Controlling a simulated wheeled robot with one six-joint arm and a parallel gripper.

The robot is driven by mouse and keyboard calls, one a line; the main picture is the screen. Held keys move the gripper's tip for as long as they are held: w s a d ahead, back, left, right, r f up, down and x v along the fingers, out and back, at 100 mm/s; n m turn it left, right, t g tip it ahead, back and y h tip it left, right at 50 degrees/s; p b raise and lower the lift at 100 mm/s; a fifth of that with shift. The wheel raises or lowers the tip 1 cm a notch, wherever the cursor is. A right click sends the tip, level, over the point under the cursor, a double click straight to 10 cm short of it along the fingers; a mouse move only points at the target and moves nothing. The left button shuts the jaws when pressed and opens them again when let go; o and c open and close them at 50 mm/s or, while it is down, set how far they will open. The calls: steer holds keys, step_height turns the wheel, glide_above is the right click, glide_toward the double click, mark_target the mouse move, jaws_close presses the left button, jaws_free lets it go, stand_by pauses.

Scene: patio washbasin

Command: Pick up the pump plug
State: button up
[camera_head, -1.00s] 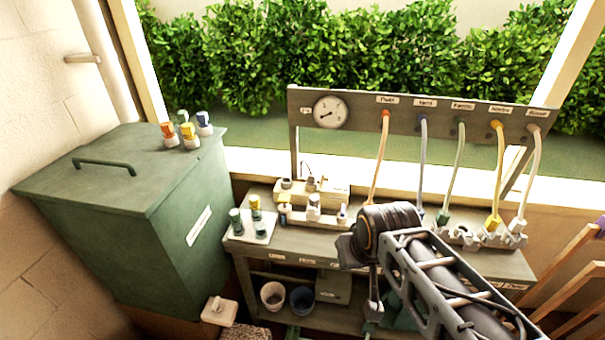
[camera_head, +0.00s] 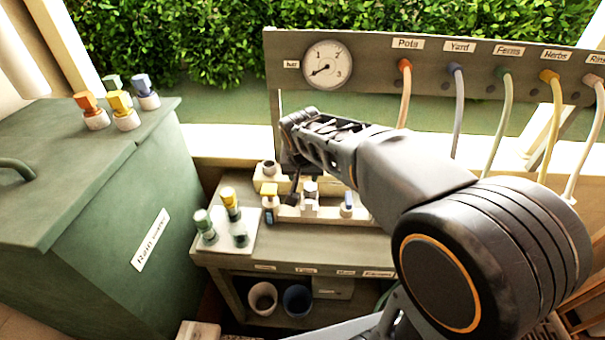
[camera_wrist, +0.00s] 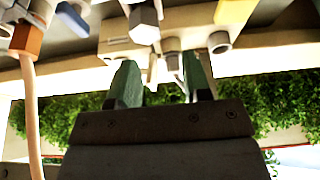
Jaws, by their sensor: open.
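I cannot tell for certain which piece is the pump plug. In the wrist view the grey hex-headed piece (camera_wrist: 144,25) lies just beyond the fingertips, with a yellow piece (camera_wrist: 236,12) to the right and a blue piece (camera_wrist: 72,18) to the left. Nothing appears held. My arm hides the right part of the bench.
A labelled board with a gauge (camera_head: 327,65) and several hoses, including an orange one (camera_head: 405,100), stands behind the bench. A green bin (camera_head: 90,220) with capped fittings (camera_head: 120,110) stands left. A white tray (camera_head: 222,245) holds green and yellow fittings. Two cups stand below.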

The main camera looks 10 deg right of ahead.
steer(key=shift+w+d+f+p, duration=0.5)
steer(key=shift+w+f, duration=0.6)
steer(key=shift+w, duration=1.45)
steer(key=shift+w+d+f+p, duration=0.25)
steer(key=shift+w+d+f, duration=0.6)
steer(key=shift+w, duration=1.65)
steer(key=shift+w+d+f+p, duration=0.4)
steer(key=shift+w+f, duration=0.9)
steer(key=shift+w, duration=1.25)
steer(key=shift+c, duration=0.3)
steer(key=c, duration=0.6)
steer(key=shift+c, duration=0.2)
steer(key=shift+r, duration=0.15)
